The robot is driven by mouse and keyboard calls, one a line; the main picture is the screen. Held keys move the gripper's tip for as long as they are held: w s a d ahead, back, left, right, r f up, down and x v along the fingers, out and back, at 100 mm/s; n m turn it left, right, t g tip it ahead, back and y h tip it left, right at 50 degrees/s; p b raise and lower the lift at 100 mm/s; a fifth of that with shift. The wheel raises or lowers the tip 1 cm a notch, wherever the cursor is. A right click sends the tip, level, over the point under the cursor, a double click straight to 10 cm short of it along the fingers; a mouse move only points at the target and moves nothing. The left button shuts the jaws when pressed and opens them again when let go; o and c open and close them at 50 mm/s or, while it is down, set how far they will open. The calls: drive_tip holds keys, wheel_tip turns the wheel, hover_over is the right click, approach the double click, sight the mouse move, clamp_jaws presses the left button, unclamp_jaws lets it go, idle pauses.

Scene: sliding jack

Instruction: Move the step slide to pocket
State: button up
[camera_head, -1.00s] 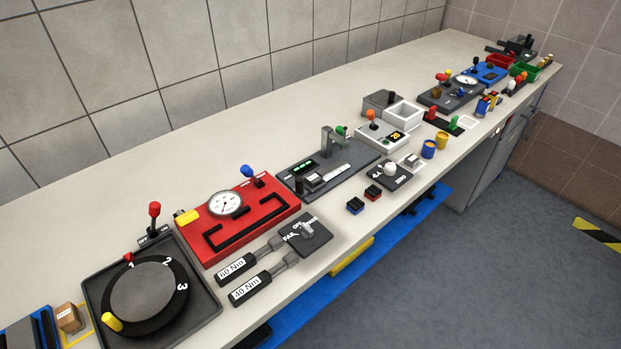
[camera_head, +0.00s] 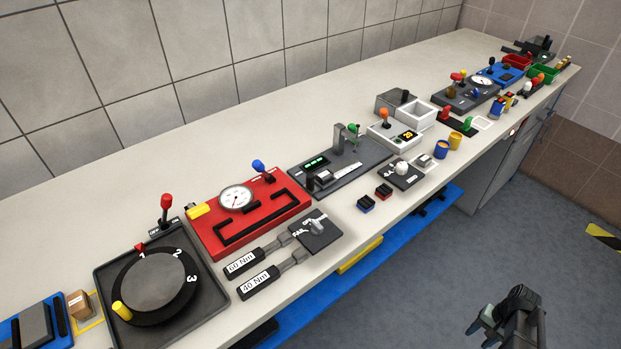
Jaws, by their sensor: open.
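No part is clearly marked as the step slide or the pocket, and I cannot tell which they are. A red panel (camera_head: 215,243) lies on the bench with a black bent, stepped slot (camera_head: 240,233), a round dial (camera_head: 236,198), a yellow block (camera_head: 199,210) and a blue-knobbed lever (camera_head: 258,167). Right of it is a dark grey fixture (camera_head: 365,160) with a green display, a small block and a white scale. A blue base with a grey slab (camera_head: 36,326) is cut off at bottom left. My gripper (camera_head: 500,312) is open and empty at lower right, over the floor, away from the bench.
A numbered turntable (camera_head: 160,285), two torque wrenches (camera_head: 262,281), a switch plate (camera_head: 318,232) and small black-topped blocks (camera_head: 366,204) crowd the front. More fixtures and bins run toward the far end. The bench's back strip along the wall is clear.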

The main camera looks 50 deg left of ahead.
drive_tip(key=w+a+r+n+t+y, duration=0.1)
drive_tip(key=w+a+r, duration=0.65)
drive_tip(key=r, duration=0.35)
drive_tip(key=w+a+r+n+t+y, duration=0.1)
drive_tip(key=w+a+r, duration=0.6)
drive_tip(key=a+r, duration=0.25)
drive_tip(key=w+a+r, duration=0.2)
drive_tip(key=a+r, duration=0.5)
drive_tip(key=r, duration=0.3)
drive_tip(key=shift+t, duration=0.3)
drive_tip(key=s+a+r, duration=0.2)
drive_tip(key=a+r, duration=0.1)
drive_tip(key=a, duration=0.1)
drive_tip(key=s+a+r, duration=0.2)
drive_tip(key=a+r, duration=0.2)
drive_tip(key=s+a+r, duration=0.2)
drive_tip(key=a+r, duration=0.1)
drive_tip(key=a, duration=0.1)
drive_tip(key=shift+s+a+r, duration=0.2)
drive_tip(key=shift+s+r, duration=0.2)
drive_tip(key=s+a+r, duration=0.3)
drive_tip(key=s+a, duration=0.4)
drive_tip(key=s, duration=0.2)
drive_tip(key=m+h, duration=0.3)
drive_tip(key=m, duration=0.1)
approach(310, 176)
wheel_tip(310, 176, down, 11)
drive_tip(key=shift+d+f, duration=0.1)
